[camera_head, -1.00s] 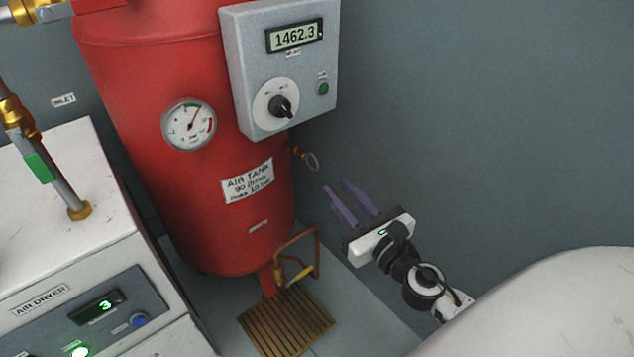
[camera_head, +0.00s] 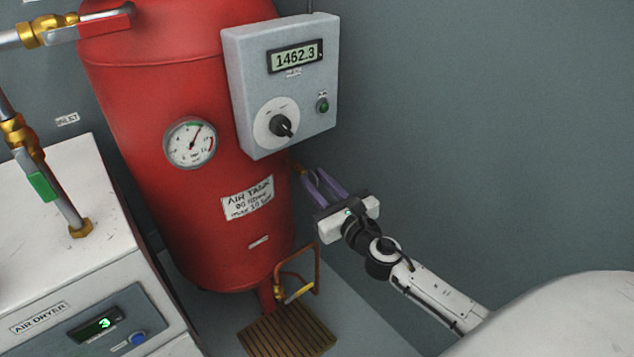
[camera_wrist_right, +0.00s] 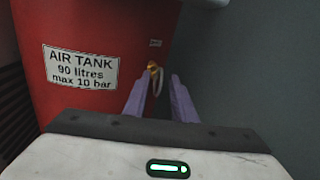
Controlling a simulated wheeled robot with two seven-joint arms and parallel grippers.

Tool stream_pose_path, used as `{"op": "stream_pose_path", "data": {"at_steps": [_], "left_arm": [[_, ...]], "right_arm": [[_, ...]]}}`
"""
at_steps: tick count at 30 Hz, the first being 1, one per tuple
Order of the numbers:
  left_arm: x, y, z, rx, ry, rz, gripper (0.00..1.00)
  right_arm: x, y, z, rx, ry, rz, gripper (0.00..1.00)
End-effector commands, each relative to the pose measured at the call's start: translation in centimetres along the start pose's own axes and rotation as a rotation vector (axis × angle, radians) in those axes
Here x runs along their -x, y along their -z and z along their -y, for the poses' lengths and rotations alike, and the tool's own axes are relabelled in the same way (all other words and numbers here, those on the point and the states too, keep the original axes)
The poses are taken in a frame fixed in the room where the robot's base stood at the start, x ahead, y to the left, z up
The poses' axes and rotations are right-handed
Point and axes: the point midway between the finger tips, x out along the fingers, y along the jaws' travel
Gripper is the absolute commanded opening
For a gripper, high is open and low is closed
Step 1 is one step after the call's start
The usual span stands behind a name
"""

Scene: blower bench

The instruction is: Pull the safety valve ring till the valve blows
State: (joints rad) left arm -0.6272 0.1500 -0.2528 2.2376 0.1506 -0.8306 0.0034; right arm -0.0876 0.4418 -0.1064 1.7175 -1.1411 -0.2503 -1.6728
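The safety valve is a small brass fitting (camera_wrist_right: 152,67) on the right side of the red air tank (camera_head: 190,240). Its pale ring (camera_wrist_right: 158,82) hangs between the two purple fingers in the right wrist view. My right gripper (camera_head: 317,173) is open, with its fingertips close to the valve below the grey control box. In the head view the fingers partly hide the ring (camera_head: 310,182). I cannot tell whether either finger touches the ring. My left gripper is not in view.
The grey control box (camera_head: 245,110) juts out just above my right gripper. The white air dryer (camera_head: 80,250) stands left. The wall side at right is clear.

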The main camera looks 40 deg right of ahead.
Motion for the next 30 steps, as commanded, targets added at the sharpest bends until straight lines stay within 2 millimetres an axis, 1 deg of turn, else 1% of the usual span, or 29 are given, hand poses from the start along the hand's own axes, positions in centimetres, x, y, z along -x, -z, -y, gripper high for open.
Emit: {"op": "stream_pose_path", "data": {"at_steps": [2,6,7,13,17,23,24,26,30], "left_arm": [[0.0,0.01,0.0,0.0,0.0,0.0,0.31],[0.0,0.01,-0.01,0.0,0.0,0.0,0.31],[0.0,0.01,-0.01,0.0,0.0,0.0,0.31],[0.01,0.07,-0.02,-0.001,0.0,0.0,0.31],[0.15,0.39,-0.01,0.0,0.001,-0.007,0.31],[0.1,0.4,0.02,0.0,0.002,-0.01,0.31],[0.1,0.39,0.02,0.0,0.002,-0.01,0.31],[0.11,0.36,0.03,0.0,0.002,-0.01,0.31],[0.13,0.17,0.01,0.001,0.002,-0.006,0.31]], "right_arm": [[0.02,0.02,0.0,0.0,0.0,0.0,0.24],[0.04,0.02,0.02,0.0,0.0,0.0,0.0],[0.03,0.02,0.04,0.0,0.001,0.0,0.0],[0.06,0.02,0.2,0.001,0.005,-0.001,0.0],[0.78,0.07,0.41,0.003,0.007,-0.002,0.0],[0.72,0.08,0.52,0.003,0.011,-0.001,0.0],[0.71,0.08,0.54,0.003,0.011,-0.001,0.15],[0.71,0.08,0.51,0.003,0.01,-0.001,0.24],[0.72,0.07,0.34,0.001,0.006,-0.001,0.24]]}}
